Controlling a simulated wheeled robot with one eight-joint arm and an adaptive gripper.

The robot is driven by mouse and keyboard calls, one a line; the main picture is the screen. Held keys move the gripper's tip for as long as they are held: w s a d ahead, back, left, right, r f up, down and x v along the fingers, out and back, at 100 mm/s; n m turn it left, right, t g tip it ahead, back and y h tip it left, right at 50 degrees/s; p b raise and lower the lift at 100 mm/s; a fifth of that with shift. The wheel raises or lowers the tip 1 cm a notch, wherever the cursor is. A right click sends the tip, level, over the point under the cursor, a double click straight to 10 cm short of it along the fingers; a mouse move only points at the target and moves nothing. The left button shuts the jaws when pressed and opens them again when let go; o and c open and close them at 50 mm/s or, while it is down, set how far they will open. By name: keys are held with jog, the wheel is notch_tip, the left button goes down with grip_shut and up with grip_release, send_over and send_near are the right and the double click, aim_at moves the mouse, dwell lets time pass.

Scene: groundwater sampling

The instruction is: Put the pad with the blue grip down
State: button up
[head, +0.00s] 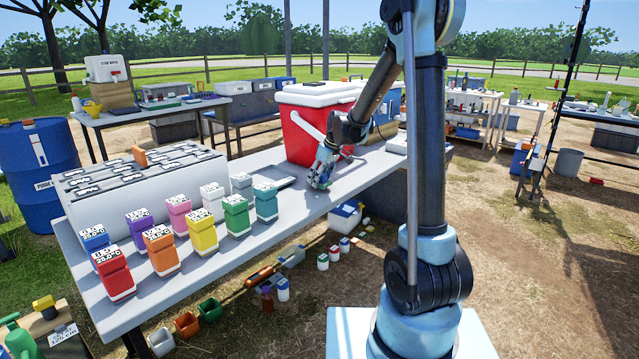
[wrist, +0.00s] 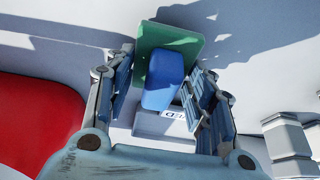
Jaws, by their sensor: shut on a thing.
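In the wrist view, a blue grip (wrist: 165,78) stands on a square green pad (wrist: 185,44). My gripper (wrist: 160,92) has its fingers on both sides of the grip and is shut on it. In the head view my gripper (head: 321,170) is low over the grey table (head: 335,200), just in front of the red cooler.
The red cooler (head: 305,135) with a white lid stands close behind my gripper. A shallow grey tray (head: 268,178) and several coloured blocks, such as a teal one (head: 265,203), are to the left. The table's front right stretch looks clear.

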jog(key=shift+f, duration=0.75)
jog(key=shift+f, duration=0.15)
jog(key=o, duration=1)
jog(key=v, duration=1.7)
jog(key=s+d+m+h, duration=0.1)
jog(key=s+d+m, duration=0.1)
jog(key=s+d, duration=0.55)
jog(key=s+d+f+m+h, duration=0.1)
jog(key=s+d+f, duration=0.3)
jog(key=s, duration=0.6)
jog(key=s+d+f+m, duration=0.3)
jog(key=s+f, duration=0.3)
jog(key=s, duration=0.3)
jog(key=s+d+f+m+h, duration=0.1)
jog(key=s+d+f+m, duration=0.3)
jog(key=s, duration=0.6)
jog(key=shift+s+d+f+h, duration=0.3)
jog(key=shift+s+f, duration=0.05)
jog(key=shift+f, duration=0.15)
